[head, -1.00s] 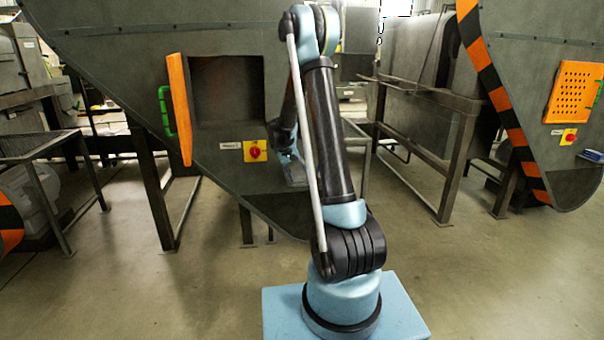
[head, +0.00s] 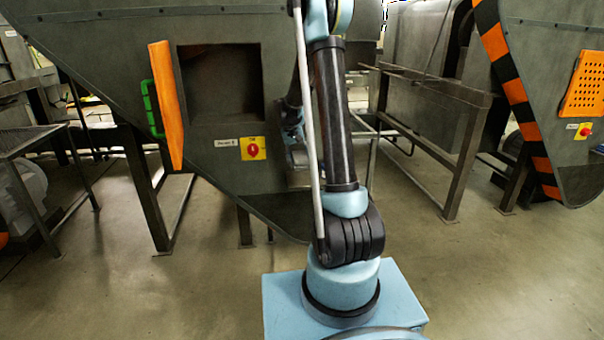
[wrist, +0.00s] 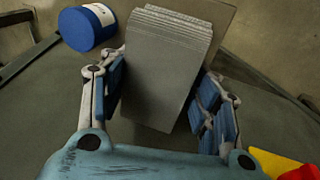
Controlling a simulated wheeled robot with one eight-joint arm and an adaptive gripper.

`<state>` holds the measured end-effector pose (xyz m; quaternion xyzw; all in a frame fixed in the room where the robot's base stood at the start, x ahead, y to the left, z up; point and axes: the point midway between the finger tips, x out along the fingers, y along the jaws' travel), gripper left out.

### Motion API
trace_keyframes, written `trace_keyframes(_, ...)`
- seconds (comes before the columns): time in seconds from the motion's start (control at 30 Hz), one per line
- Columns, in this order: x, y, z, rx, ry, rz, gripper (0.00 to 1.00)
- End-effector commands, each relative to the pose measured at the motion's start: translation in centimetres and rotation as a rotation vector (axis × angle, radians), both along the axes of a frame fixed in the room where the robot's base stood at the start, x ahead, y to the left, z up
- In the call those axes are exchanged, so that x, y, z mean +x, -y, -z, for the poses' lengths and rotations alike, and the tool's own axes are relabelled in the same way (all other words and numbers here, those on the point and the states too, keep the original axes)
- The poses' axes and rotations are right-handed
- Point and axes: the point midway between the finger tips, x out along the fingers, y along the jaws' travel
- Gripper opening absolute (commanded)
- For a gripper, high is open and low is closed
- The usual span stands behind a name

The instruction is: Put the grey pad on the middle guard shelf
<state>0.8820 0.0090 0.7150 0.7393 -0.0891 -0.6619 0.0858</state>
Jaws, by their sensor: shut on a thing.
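The grey pad (wrist: 165,75), a thick block with layered edges at its far end, stands between the two blue-padded fingers of my gripper (wrist: 160,95) in the wrist view. My gripper is shut on it. Beyond the pad is a flat brownish board (wrist: 222,18); I cannot tell whether it is the middle guard shelf. In the head view my arm hides most of the gripper (head: 292,130), which is in front of the near machine, right of its square opening. The pad is not clear there.
The near machine (head: 225,185) has an open orange door (head: 165,105), a dark opening (head: 220,85) and a red switch on a yellow plate (head: 252,148). A blue-and-white tub (wrist: 87,27) lies left of the pad. A metal frame (head: 470,140) stands right; floor in front is clear.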

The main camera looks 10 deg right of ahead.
Motion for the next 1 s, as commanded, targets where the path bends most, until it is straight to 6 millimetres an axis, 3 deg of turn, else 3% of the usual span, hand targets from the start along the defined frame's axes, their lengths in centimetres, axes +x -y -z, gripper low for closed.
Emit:
trace_keyframes(0.57,0.0,-0.9,5.4,0.0,0.0,-0.01,0.08)
trace_keyframes(1.0,0.0,-0.9,6.0,0.0,0.0,-0.01,0.08)
